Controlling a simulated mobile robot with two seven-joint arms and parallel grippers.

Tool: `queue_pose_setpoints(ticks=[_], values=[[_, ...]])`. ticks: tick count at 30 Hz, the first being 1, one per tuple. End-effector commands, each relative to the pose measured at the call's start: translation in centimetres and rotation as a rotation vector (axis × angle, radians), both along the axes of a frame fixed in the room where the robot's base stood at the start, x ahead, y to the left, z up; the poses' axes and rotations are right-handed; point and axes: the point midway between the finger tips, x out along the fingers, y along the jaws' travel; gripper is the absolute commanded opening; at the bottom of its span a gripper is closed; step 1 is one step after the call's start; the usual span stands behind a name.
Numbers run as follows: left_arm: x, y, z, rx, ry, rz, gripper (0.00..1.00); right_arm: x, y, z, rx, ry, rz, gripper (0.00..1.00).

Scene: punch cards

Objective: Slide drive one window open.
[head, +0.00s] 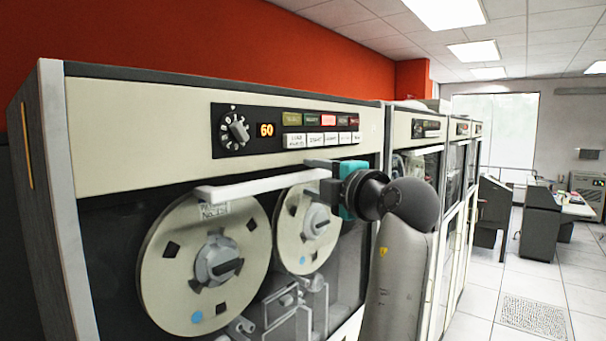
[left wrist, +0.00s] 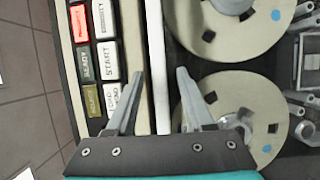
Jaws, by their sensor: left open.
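Drive one, the nearest cream cabinet, fills the left and middle of the head view. Its dark window area (head: 110,240) shows two tape reels behind it. I cannot tell how far the window is open. A long white handle bar (head: 255,187) runs across the top of the window area; it also shows in the left wrist view (left wrist: 156,60). My left gripper (head: 323,177) is at the bar's right end, jaws open. In the left wrist view its fingertips (left wrist: 160,73) lie on either side of the bar, with gaps. My right gripper is not in view.
Above the window is a control panel with a dial (head: 235,130), an orange 60 display (head: 265,129) and buttons (head: 320,138). More drive cabinets (head: 463,165) stand in a row to the right. The tiled floor (head: 500,275) is clear beyond my arm; desks stand farther back.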

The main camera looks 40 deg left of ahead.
Motion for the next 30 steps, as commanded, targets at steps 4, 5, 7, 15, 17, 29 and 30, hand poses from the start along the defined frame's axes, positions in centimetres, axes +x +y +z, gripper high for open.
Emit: queue_pose_setpoints(ticks=[4, 5, 7, 15, 17, 29, 30], values=[[0.03, -0.17, -0.02, 0.0, 0.0, 0.0, 0.53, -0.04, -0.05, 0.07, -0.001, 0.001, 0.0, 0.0], [0.03, -0.17, -0.03, 0.0, 0.0, 0.0, 0.53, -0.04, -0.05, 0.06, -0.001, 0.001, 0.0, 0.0], [0.04, -0.17, -0.04, 0.0, 0.0, 0.0, 0.53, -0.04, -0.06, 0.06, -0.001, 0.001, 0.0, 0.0], [0.02, -0.13, -0.02, 0.0, 0.0, 0.0, 0.34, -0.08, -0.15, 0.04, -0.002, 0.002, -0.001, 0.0], [0.03, -0.13, -0.02, 0.0, 0.0, 0.0, 0.28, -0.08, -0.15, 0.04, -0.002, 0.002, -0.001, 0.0], [0.01, -0.11, -0.02, 0.0, 0.0, 0.001, 0.0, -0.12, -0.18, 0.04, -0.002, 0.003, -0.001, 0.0], [0.01, -0.11, -0.02, 0.0, 0.0, 0.001, 0.0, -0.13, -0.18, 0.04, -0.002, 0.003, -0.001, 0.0]])
